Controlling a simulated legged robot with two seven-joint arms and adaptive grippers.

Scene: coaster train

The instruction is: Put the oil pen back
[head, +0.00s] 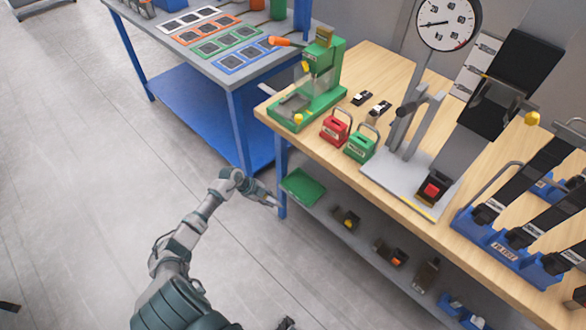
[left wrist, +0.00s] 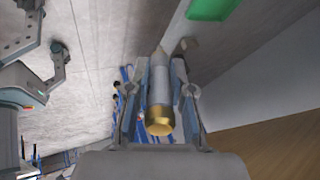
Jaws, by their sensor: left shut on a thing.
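My left gripper (head: 264,196) is low in front of the workbench's left end, near a blue leg and the green tray on the lower shelf. In the left wrist view it is shut on the oil pen (left wrist: 158,95), a pale slim tube with a pointed far tip and a brass-coloured near end. The pen lies lengthwise between the two fingers. In the head view the pen is too small to make out clearly. Only a dark bit at the bottom edge, perhaps part of my right gripper (head: 286,324), shows there; its jaws cannot be judged.
The green tray (head: 303,187) is on the lower shelf (head: 325,212), with small parts farther right. The wooden bench top (head: 385,68) holds a green press (head: 318,75), a red box (head: 336,126), a green box (head: 360,147) and a dial stand. The floor at left is clear.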

